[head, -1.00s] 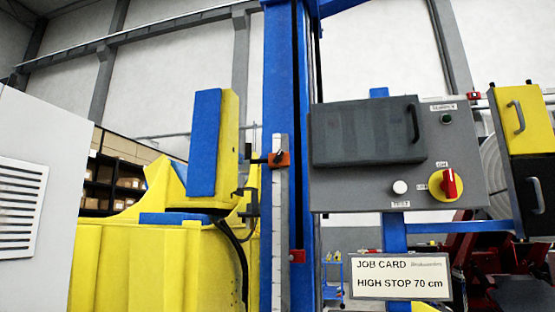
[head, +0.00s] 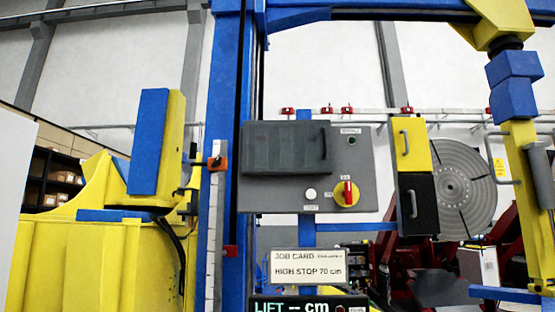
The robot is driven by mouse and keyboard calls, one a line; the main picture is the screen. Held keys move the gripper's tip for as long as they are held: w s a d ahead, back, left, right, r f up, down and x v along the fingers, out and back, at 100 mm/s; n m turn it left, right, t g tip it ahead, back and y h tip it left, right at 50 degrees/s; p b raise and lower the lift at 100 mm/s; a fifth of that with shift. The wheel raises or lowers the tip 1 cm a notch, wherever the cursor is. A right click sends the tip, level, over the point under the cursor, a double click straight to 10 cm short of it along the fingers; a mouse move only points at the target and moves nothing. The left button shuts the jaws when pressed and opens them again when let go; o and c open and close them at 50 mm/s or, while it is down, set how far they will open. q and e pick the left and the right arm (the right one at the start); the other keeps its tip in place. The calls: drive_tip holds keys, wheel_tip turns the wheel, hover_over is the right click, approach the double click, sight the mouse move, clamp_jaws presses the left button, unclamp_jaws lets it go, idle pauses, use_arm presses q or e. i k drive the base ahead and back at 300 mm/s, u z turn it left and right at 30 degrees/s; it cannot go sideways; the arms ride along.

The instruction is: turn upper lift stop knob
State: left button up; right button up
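The upper lift stop is likely the orange block with a dark knob (head: 216,162) on the white vertical scale (head: 211,235), beside the blue column (head: 232,110). A second, red block (head: 230,251) sits lower on the column. A job card (head: 308,267) reads "HIGH STOP 70 cm". Below it a dark display (head: 308,306) reads "LIFT -- cm", cut by the bottom edge. Neither of my grippers shows in the head view.
A grey control box (head: 358,165) carries a red-and-yellow switch (head: 346,194) and a white button (head: 311,193). Yellow machinery (head: 70,260) stands left of the column. A yellow-and-black cabinet (head: 411,150) and round grey disc (head: 455,188) stand right.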

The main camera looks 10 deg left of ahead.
sight(217, 162)
drive_tip(key=z, duration=0.35)
drive_tip(key=i, duration=0.9)
drive_tip(key=u, duration=0.6)
